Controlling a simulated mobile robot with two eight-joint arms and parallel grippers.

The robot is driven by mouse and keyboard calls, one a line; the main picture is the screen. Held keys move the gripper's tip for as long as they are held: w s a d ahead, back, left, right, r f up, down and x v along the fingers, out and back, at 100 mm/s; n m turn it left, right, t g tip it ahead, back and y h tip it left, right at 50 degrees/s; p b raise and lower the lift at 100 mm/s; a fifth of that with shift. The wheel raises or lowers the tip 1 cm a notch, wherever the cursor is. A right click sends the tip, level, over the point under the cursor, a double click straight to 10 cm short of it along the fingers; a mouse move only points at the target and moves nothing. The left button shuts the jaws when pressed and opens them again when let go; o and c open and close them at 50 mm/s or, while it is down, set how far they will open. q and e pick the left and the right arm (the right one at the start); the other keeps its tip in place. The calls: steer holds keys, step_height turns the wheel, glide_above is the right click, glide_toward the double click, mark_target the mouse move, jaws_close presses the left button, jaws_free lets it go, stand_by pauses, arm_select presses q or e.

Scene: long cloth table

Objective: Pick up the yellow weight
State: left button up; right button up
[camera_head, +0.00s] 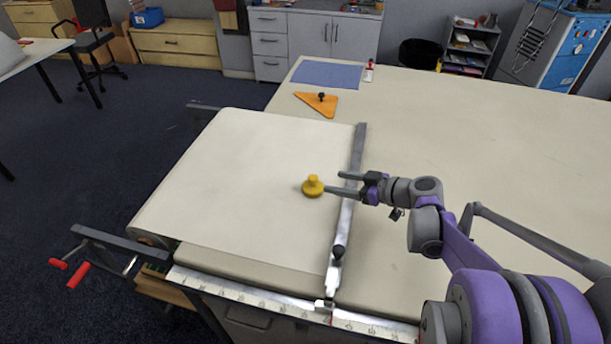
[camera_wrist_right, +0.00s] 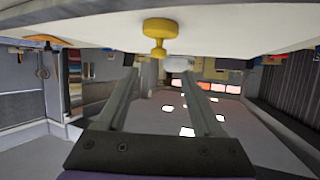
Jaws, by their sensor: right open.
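The yellow weight (camera_head: 313,187), a round disc with a knob on top, stands upright on the cream cloth. My right gripper (camera_head: 335,182) reaches in from the right, its fingers pointing left at the weight. It is open and empty, with the lower fingertip close to the weight's edge; contact cannot be told. In the right wrist view the picture is upside down. The weight (camera_wrist_right: 160,28) hangs there from the cloth, ahead of and roughly centred between the two spread fingers of the right gripper (camera_wrist_right: 158,75). My left gripper is not in view.
A long metal straightedge (camera_head: 347,215) with a black knob crosses the table under my right gripper. An orange triangle (camera_head: 318,103), a blue sheet (camera_head: 327,74) and a small bottle (camera_head: 369,71) lie farther back. Cloth left of the weight is clear.

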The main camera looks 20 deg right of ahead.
mark_target(313, 177)
steer(key=x, duration=0.4)
steer(key=shift+s+a, duration=0.15)
steer(key=shift+a, duration=0.05)
steer(key=x, duration=0.3)
steer(key=d+x, duration=0.1)
steer(key=x, duration=0.2)
steer(key=shift+f, duration=0.25)
jaws_close()
steer(key=shift+r, duration=0.1)
stand_by(0.8)
